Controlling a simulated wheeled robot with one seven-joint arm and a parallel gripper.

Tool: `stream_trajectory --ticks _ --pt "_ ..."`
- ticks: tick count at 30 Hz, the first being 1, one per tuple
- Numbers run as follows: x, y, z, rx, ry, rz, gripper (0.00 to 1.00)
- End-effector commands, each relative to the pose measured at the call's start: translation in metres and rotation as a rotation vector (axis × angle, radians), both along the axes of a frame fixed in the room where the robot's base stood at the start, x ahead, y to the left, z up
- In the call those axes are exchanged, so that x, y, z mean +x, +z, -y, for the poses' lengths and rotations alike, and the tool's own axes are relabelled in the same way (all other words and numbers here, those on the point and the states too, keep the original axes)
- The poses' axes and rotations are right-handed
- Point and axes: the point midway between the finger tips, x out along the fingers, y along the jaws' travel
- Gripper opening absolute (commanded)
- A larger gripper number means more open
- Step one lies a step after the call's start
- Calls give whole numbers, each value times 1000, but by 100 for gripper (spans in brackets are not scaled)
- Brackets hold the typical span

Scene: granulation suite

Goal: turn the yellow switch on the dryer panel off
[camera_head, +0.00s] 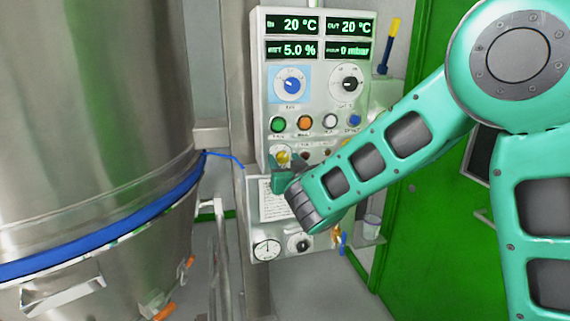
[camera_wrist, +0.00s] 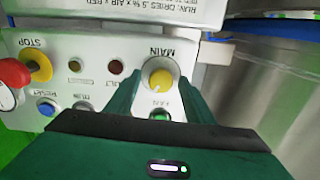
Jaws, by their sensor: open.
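The yellow switch (camera_head: 283,157) is a small round knob low on the left of the dryer panel (camera_head: 312,107). In the wrist view the yellow switch (camera_wrist: 161,79) has a white surround under the word MAIN, and the picture is upside down. My gripper (camera_head: 284,177) is at the panel, just below and over part of the switch in the head view. In the wrist view its two green fingers are apart, one on each side of the knob. I cannot tell whether they touch it.
A red-topped stop button (camera_wrist: 14,73) on a yellow base sits along the same row. Green (camera_head: 278,125), orange, white and blue buttons are above the switch. A large steel vessel (camera_head: 90,110) stands left; a green door (camera_head: 430,240) is right.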

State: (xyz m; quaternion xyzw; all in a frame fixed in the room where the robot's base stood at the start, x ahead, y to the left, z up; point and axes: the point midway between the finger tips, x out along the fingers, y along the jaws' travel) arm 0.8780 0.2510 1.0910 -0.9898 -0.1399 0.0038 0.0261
Motion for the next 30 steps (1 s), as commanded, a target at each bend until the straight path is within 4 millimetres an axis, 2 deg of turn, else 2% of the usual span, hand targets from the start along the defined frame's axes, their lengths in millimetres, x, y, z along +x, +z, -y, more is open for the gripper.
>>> stream_trajectory --ticks 3,4,6,9,20,30 --pt "0 0 0 0 0 0 48" --pt "0 0 0 0 0 0 43" --pt "0 0 0 0 0 0 27" --pt "0 0 0 0 -1 0 7" --pt "0 0 1 -43 -2 11 7" --pt "0 -1 2 -262 -3 73 7"
